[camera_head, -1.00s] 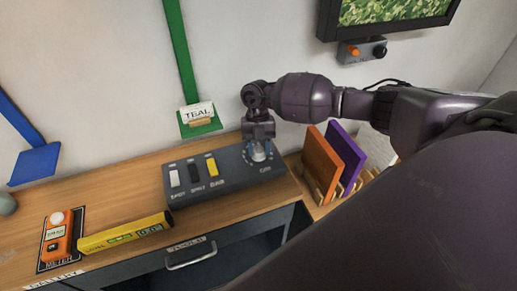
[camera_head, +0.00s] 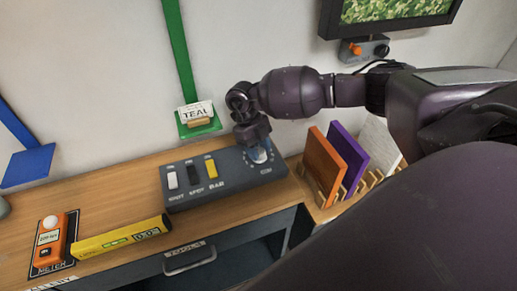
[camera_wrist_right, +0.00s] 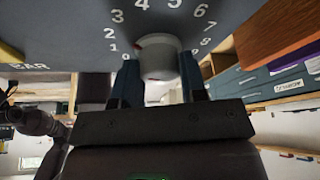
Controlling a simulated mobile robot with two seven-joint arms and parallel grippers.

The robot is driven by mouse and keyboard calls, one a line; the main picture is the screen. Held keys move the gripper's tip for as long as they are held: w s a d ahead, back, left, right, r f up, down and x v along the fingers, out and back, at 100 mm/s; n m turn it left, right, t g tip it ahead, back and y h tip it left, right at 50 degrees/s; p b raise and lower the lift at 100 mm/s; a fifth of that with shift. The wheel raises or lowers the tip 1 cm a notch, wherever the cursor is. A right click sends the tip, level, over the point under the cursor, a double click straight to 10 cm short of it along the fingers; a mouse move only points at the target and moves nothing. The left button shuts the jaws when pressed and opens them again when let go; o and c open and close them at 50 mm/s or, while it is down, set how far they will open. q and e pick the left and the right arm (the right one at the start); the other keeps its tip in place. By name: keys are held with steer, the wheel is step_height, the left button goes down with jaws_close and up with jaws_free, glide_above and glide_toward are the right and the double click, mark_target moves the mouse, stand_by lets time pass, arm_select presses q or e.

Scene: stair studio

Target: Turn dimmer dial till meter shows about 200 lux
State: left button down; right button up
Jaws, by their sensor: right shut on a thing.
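The dimmer dial (camera_head: 259,156), a pale round knob, sits at the right end of a dark grey control box (camera_head: 225,188). My right gripper (camera_head: 257,146) is shut on it from above. In the right wrist view the dial (camera_wrist_right: 158,58) lies between the two fingers of the gripper (camera_wrist_right: 160,80), within a ring of white numbers. A reddish mark shows at its upper left edge; the exact setting is unclear. The orange meter (camera_head: 51,241) lies on a dark mat at the lower left; its reading is too small to read. My left gripper is out of view.
Three switches, white, black and yellow (camera_head: 211,167), stand left of the dial on the box. A yellow level (camera_head: 122,237) lies in front. Orange (camera_head: 325,165) and purple panels stand in a wooden rack at right. A drawer handle (camera_head: 190,260) is below.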

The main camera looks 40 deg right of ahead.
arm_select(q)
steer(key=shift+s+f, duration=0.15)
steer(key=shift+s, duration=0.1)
arm_select(e)
steer(key=o, duration=0.9)
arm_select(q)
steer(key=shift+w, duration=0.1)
arm_select(e)
steer(key=shift+r, duration=0.1)
steer(key=shift+w+r, duration=0.2)
steer(key=shift+r, duration=0.1)
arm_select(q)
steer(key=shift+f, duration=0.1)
arm_select(e)
steer(key=v, duration=1)
steer(key=shift+a+f, duration=0.1)
steer(key=shift+a, duration=0.05)
